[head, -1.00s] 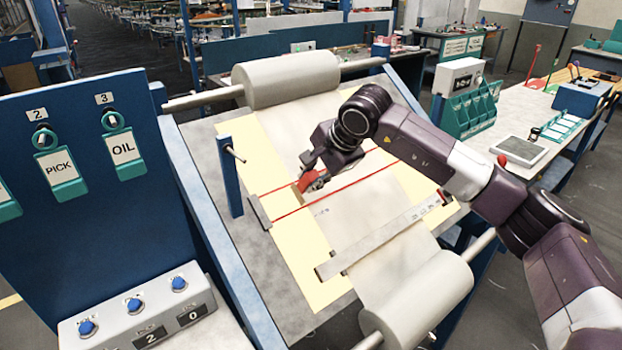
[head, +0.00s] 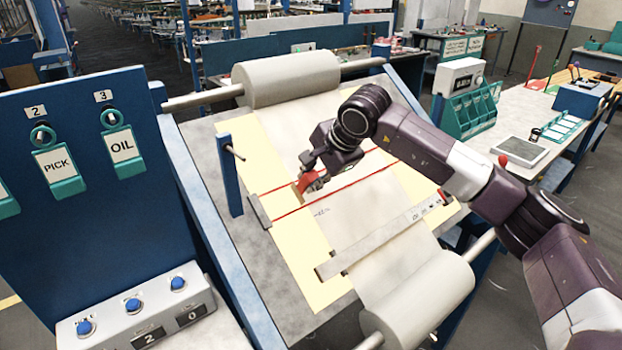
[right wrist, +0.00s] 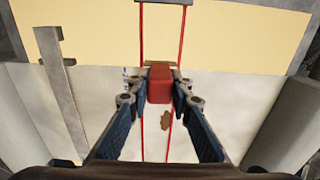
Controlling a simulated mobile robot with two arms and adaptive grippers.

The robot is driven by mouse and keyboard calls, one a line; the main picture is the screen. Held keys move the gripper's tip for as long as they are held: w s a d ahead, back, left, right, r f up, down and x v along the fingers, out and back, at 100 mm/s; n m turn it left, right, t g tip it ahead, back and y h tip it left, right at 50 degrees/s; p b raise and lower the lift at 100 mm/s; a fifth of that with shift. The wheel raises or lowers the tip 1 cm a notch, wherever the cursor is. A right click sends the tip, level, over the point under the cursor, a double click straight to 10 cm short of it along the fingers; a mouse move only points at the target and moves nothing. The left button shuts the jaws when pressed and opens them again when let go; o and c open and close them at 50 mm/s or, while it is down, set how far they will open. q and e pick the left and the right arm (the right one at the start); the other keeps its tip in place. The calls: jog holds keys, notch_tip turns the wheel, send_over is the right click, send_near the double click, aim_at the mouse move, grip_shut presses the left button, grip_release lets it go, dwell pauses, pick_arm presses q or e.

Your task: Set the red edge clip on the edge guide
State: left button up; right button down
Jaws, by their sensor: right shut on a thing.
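The red edge clip (head: 311,173) is a small red block between the fingers of my right gripper (head: 314,182). In the right wrist view the clip (right wrist: 160,86) sits between the two fingertips (right wrist: 160,100). It is at the left edge of the pale fabric web. My left gripper is not in view.
Two red lines (head: 335,195) cross the web to a grey metal bar (head: 258,210) by a blue post (head: 229,176). A grey ruler-like bar (head: 385,241) lies across the web. Fabric rolls (head: 287,79) stand at both ends. A blue panel with PICK and OIL tags (head: 85,165) is at left.

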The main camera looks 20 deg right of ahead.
aim_at(305, 185)
jog(key=shift+w+a+f+b, duration=0.1)
jog(key=shift+w+f+b, duration=0.25)
jog(key=shift+f, duration=0.2)
jog(key=shift+w+a+f, duration=0.1)
jog(key=shift+w+f, duration=0.1)
jog(key=shift+f, duration=0.05)
dwell(0.4)
jog(key=shift+b+x, duration=0.7)
jog(key=shift+x, duration=0.2)
jog(key=c, duration=1.7)
grip_release()
jog(key=shift+o, duration=0.2)
jog(key=shift+r, duration=0.1)
jog(key=v, duration=1.2)
